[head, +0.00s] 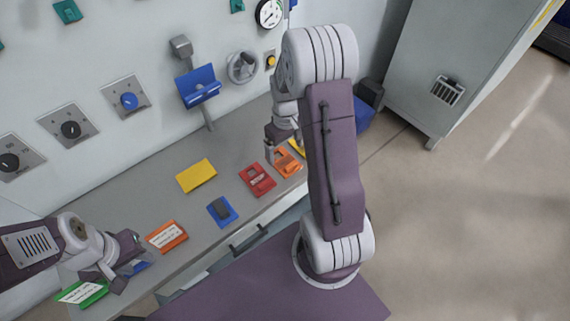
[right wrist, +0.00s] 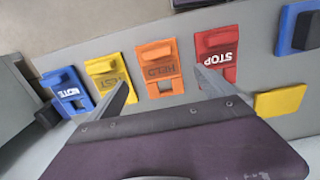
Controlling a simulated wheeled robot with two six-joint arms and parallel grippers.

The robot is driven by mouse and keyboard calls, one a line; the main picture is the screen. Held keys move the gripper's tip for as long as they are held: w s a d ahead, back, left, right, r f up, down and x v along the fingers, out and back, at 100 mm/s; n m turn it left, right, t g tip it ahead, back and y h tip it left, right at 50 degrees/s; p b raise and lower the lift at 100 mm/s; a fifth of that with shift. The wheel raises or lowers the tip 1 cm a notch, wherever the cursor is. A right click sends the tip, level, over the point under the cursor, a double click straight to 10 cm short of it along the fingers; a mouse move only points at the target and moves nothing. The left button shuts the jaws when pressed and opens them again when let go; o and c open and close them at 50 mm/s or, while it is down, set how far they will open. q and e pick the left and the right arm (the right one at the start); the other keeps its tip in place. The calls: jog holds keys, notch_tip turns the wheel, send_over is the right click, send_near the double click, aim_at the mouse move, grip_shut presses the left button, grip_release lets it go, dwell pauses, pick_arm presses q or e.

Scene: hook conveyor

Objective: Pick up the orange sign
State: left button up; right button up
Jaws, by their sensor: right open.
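An orange sign (right wrist: 160,68) with dark lettering and a square hole lies on the grey bench, between a yellow sign and a red one. In the head view the orange sign (head: 288,161) is partly hidden by my right arm. My right gripper (right wrist: 164,84) is open and empty, its two fingers pointing toward the orange sign from either side, apart from it. In the head view the right gripper (head: 270,153) hangs beside the sign. My left gripper (head: 122,266) is at lower left, near a blue item; its jaw opening is unclear.
Nearby lie a red STOP sign (right wrist: 216,55), yellow sign (right wrist: 110,73), blue sign (right wrist: 68,90) and yellow block (right wrist: 280,101). An orange piece with a white label (head: 167,236) and a green one (head: 82,292) lie near my left gripper. A wall panel with knobs (head: 70,129) stands behind.

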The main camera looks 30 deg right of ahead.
aim_at(285, 162)
jog(key=shift+d+f, duration=0.1)
jog(key=shift+f, duration=0.1)
jog(key=f, duration=0.4)
jog(key=shift+s+a+f, duration=0.2)
jog(key=shift+f, duration=0.1)
jog(key=shift+w+f, duration=0.15)
jog(key=shift+f, duration=0.1)
jog(key=shift+r, duration=0.1)
jog(key=c, duration=1.6)
jog(key=shift+r, duration=0.35)
jog(key=r, duration=0.4)
jog(key=shift+s+d, duration=0.2)
jog(key=shift+s, duration=0.15)
jog(key=s+d+r, duration=0.1)
jog(key=s+r, duration=0.1)
jog(key=s, duration=0.1)
jog(key=s+d+r, duration=0.1)
jog(key=s+r, duration=0.1)
jog(key=s, duration=0.2)
jog(key=s+d+r, duration=0.2)
jog(key=s, duration=0.1)
jog(key=shift+s+r, duration=0.15)
jog(key=shift+s, duration=0.05)
